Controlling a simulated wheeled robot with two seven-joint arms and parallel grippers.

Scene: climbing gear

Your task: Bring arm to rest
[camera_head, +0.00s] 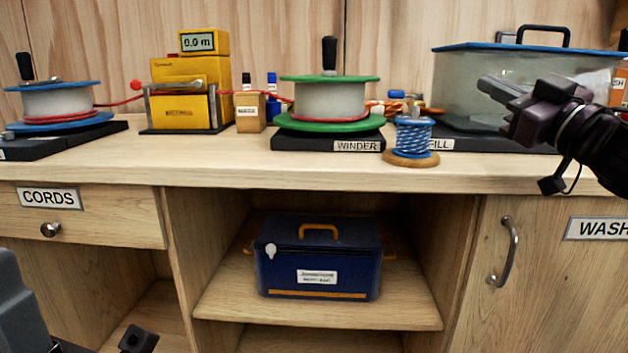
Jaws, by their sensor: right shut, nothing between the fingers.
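My right gripper (492,92) comes in from the right side of the view. It is shut and empty, held in the air in front of the clear bin with the blue rim, above the worktop. It points to the left, and its arm runs out of the right edge. At the bottom left, a grey part and a small dark part of my own body show. I cannot make out my left gripper's fingers there.
The worktop (250,165) carries a blue reel (55,103), a yellow meter (187,95), a green reel (330,100), a small blue-white cord spool (413,138) and the clear bin (460,85). A blue toolbox (318,258) sits on the shelf below. A cupboard handle (505,252) sticks out at right.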

